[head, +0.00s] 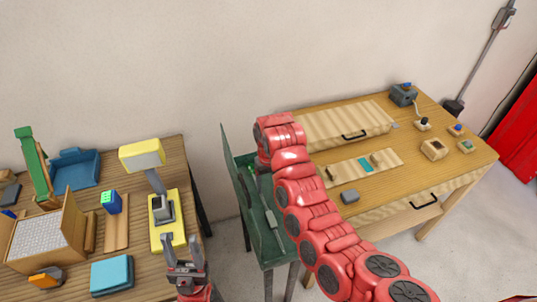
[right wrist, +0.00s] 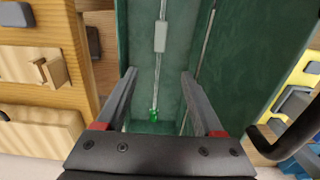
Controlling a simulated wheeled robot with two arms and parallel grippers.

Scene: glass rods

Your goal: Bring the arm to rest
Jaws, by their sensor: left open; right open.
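My right arm (head: 318,222) reaches in from the lower right of the head view and ends above an open dark green case (head: 283,245). Its gripper is hidden there behind the arm. In the right wrist view the right gripper (right wrist: 158,78) is open, its two fingers apart over the case's inside. A thin rod (right wrist: 163,12) with a grey block and a green end (right wrist: 153,115) shows between and beyond the fingers; nothing is gripped. My left gripper (head: 186,262) is open and empty at the bottom of the head view, near the yellow stand (head: 168,225).
The case's raised lid (head: 234,165) stands on its left side. The left table holds a blue block (head: 112,275), a ribbed box (head: 40,240) and a yellow-headed lamp (head: 142,155). The right wooden desk (head: 400,190) has an upper drawer (head: 350,128) and small blocks.

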